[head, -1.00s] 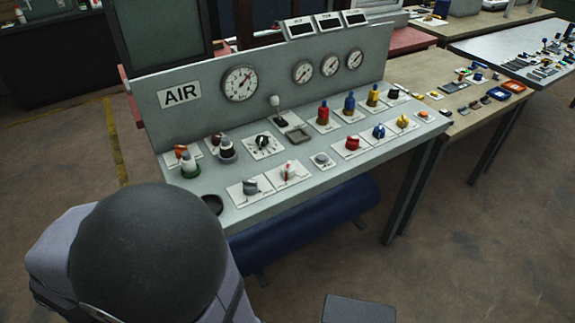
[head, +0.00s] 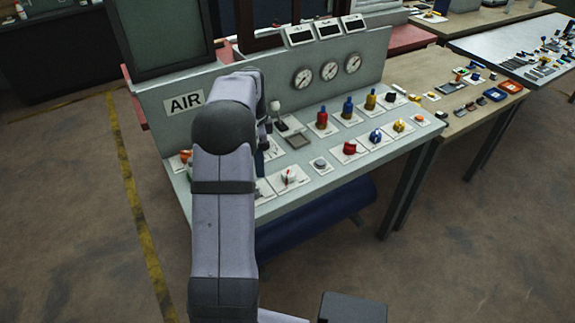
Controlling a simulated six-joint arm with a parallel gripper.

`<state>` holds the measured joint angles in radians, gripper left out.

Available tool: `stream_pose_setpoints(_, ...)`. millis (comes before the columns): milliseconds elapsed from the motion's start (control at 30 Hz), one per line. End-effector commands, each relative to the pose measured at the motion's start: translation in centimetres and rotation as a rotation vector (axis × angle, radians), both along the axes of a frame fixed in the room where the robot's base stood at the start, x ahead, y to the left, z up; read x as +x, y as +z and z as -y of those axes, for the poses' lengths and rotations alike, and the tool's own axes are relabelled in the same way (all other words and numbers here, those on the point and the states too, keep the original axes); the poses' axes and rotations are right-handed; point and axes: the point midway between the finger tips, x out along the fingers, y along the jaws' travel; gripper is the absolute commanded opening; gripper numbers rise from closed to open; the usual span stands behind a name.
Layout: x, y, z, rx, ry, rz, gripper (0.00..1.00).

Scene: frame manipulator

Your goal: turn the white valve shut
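The white valve (head: 289,176) is a small white knob with a red mark, on a pale plate in the front row of the grey panel desk (head: 322,178). It shows just right of my arm. How far it is turned is too small to tell. My arm rises over the left of the desk and bends down at the wrist, behind and left of the white valve. A dark part of my wrist or gripper (head: 264,135) shows at the arm's right edge. Its fingertips are hidden behind my arm, so I cannot see whether they are open or touch anything.
Red (head: 350,147), blue (head: 375,136) and yellow (head: 399,126) knobs continue the front row to the right. Taller red (head: 322,117) and blue (head: 347,107) handles and a white-topped lever (head: 275,107) stand behind. Gauges line the backboard. My arm covers the desk's left part.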

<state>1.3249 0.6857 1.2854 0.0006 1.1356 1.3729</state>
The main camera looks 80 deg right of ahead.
Motion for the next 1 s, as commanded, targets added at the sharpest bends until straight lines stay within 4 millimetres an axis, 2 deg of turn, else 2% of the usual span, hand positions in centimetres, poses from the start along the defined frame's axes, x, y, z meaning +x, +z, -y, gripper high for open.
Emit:
stream_pose_setpoints(33,-2.4,0.3,1.4,0.000,-0.095,0.002,0.52)
stream_pose_setpoints(100,-4.7,0.3,2.5,-0.001,-0.193,0.004,0.52)
stream_pose_setpoints(200,-6.9,0.4,3.5,-0.003,-0.286,0.007,0.52)
stream_pose_setpoints(300,-7.9,0.3,3.9,-0.004,-0.328,0.007,0.52)
stream_pose_setpoints(567,-8.0,-0.2,3.9,-0.002,-0.335,0.007,0.52)
stream_pose_setpoints(1000,-7.9,-5.3,4.0,-0.001,-0.332,0.006,0.52)
